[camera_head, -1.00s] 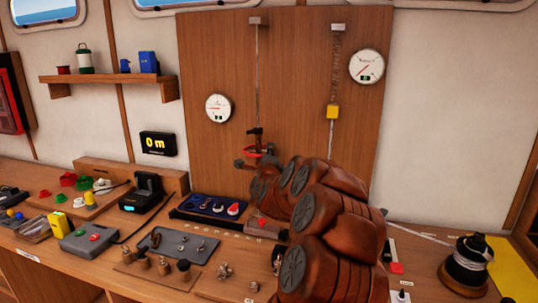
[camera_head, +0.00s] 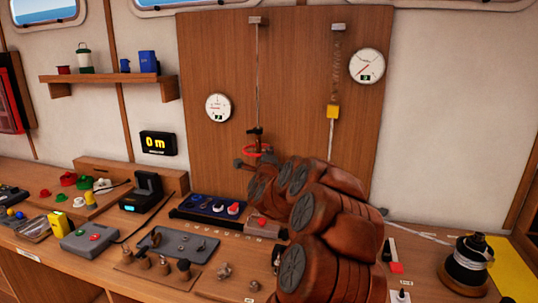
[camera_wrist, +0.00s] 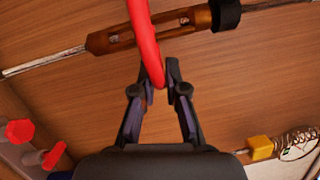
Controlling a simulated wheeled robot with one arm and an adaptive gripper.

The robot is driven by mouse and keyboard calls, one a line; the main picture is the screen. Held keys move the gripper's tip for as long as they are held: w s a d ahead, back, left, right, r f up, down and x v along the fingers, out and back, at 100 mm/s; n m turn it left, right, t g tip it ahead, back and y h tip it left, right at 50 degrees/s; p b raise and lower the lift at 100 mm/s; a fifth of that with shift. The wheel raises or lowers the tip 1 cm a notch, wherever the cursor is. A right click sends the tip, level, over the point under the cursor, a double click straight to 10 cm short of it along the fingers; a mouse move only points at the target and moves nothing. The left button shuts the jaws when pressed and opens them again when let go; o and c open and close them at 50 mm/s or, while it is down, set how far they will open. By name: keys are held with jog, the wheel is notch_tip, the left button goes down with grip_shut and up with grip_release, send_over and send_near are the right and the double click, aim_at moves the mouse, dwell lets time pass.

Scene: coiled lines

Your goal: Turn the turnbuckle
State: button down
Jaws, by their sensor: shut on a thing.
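The turnbuckle (camera_wrist: 150,33) is a brown open-bodied fitting with a black band and metal rods at both ends. In the head view it hangs in line with the left vertical wire (camera_head: 257,75) on the wooden panel, partly hidden behind my arm. A red ring (camera_wrist: 148,45) crosses the turnbuckle; it also shows in the head view (camera_head: 262,148). My gripper (camera_wrist: 160,76) is shut on the near edge of the red ring, its two dark fingers on either side. In the head view my brown arm covers much of the area below.
The left dial gauge (camera_head: 218,108) is beside the wire. A spring with a yellow block (camera_head: 333,111) and another gauge (camera_head: 366,66) are to the right. A blue tray (camera_head: 213,207) and loose fittings sit on the bench below. A line spool (camera_head: 467,262) stands at right.

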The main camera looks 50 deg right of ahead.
aim_at(254, 155)
jog(key=shift+w+a+m+g+h+p, duration=0.2)
jog(key=shift+a+m+g+h+p, duration=0.35)
jog(key=shift+m+g+h, duration=0.7)
jog(key=shift+w+a+f+m+g+h+p, duration=0.1)
jog(key=shift+a+m+g+h+p, duration=0.15)
jog(key=shift+m+g, duration=0.6)
jog(key=shift+w+a+m+g+h+p, duration=0.1)
jog(key=shift+a+m+g+h, duration=0.25)
jog(key=shift+g, duration=0.9)
jog(key=shift+a+f+m+g+h+p, duration=0.1)
jog(key=shift+a+m+g+h+p, duration=0.15)
jog(key=shift+m+g, duration=0.55)
jog(key=shift+w+a+m+g, duration=0.2)
jog(key=shift+m+g, duration=0.35)
jog(key=shift+g, duration=0.65)
jog(key=shift+w+a+m+g, duration=0.15)
jog(key=shift+m+g, duration=0.35)
jog(key=shift+g, duration=0.65)
jog(key=shift+a+r+m+g, duration=0.1)
jog(key=shift+a+m+g, duration=0.1)
jog(key=shift+m+g, duration=0.5)
jog(key=shift+w+a+r+m+g+y, duration=0.2)
jog(key=shift+m+g, duration=0.3)
jog(key=shift+g, duration=0.45)
jog(key=shift+w+a+f+m+g+y, duration=0.1)
jog(key=shift+w+m+g, duration=0.3)
jog(key=shift+g, duration=0.55)
jog(key=shift+s, duration=0.15)
jog(key=c, duration=1.2)
grip_release()
